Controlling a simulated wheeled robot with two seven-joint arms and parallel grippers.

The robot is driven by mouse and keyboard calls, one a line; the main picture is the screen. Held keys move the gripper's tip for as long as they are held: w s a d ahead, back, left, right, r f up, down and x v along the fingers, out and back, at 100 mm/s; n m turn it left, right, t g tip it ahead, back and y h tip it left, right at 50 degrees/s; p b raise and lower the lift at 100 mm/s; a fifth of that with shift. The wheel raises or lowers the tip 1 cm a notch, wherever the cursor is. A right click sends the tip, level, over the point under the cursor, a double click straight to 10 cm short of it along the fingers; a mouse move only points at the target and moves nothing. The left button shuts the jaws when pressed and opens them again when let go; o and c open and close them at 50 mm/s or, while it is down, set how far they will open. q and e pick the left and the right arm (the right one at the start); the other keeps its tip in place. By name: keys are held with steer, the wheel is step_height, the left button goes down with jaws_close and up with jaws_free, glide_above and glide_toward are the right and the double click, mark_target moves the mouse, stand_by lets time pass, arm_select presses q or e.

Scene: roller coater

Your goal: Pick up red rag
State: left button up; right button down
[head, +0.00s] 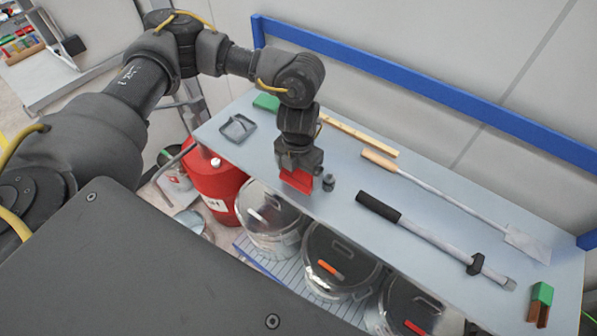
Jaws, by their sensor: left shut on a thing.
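The red rag (297,180) is a small red piece at the front edge of the grey table, left of the middle. My left gripper (298,172) comes down from above and is shut on the red rag, its fingers partly covering it. Whether the rag still touches the table is hard to tell. My right gripper is not in view.
On the table (345,190) lie a grey tray (238,128), a green block (267,102), a wooden stick (360,135), a long-handled scraper (440,190) and a black-handled tool (420,230). A red can (213,187) and several lidded pots stand below. A blue rail (420,85) runs behind.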

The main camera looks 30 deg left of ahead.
mark_target(298, 184)
arm_select(q)
steer(key=r+p, duration=0.1)
steer(key=s+r+p, duration=0.1)
steer(key=r, duration=0.1)
steer(key=s+d+r+p, duration=0.1)
steer(key=r, duration=0.1)
steer(key=shift+d, duration=0.1)
steer(key=s+d+r, duration=0.5)
steer(key=s+r, duration=0.1)
steer(key=s, duration=0.4)
steer(key=shift+s+r, duration=0.3)
steer(key=shift+r, duration=0.1)
steer(key=shift+d, duration=0.1)
steer(key=o, duration=0.5)
steer(key=c, duration=0.3)
